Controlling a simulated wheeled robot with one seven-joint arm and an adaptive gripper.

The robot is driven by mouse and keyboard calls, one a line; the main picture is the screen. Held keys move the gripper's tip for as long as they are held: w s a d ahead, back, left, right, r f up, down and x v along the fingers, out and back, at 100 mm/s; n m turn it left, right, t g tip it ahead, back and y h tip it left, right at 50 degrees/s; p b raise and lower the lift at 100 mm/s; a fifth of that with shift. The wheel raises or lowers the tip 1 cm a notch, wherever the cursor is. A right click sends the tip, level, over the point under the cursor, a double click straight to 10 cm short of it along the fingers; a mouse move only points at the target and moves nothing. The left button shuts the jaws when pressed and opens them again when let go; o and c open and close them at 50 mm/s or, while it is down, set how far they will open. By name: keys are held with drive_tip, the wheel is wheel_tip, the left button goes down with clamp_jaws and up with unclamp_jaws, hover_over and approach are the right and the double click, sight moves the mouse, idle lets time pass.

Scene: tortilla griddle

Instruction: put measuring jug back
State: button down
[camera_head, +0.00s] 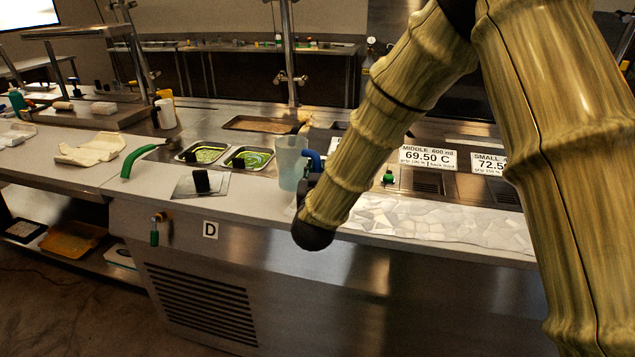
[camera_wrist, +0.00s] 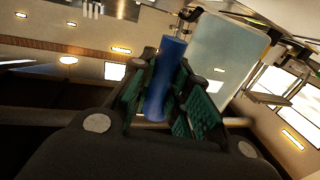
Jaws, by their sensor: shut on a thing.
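The measuring jug (camera_head: 291,163) is a pale translucent blue jug with a blue handle (camera_head: 313,158). It appears upright near the front edge of the counter in the head view; I cannot tell whether its base touches the counter. My gripper (camera_head: 308,183) is at its right side, partly hidden behind my arm. In the wrist view, the green-padded fingers of my gripper (camera_wrist: 165,95) are shut around the blue handle (camera_wrist: 168,65), with the pale jug body (camera_wrist: 228,50) just beyond to the right.
Two trays of green food (camera_head: 203,153) sit left of the jug. A black-handled metal scraper (camera_head: 200,184) and a green-handled tool (camera_head: 138,160) lie nearby. Signs reading 69.50 C (camera_head: 428,158) and 72.5 (camera_head: 491,164) stand to the right. A pale tiled strip (camera_head: 440,221) runs along the front edge.

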drive_tip(key=shift+w, duration=0.3)
drive_tip(key=shift+f, duration=0.35)
drive_tip(key=shift+f+p, duration=0.35)
drive_tip(key=shift+f, duration=1.05)
drive_tip(key=shift+f, duration=0.2)
drive_tip(key=c, duration=1.4)
unclamp_jaws()
drive_tip(key=shift+o, duration=0.2)
drive_tip(key=shift+r, duration=0.1)
drive_tip(key=s+b, duration=0.2)
drive_tip(key=s, duration=1)
drive_tip(key=shift+a, duration=0.45)
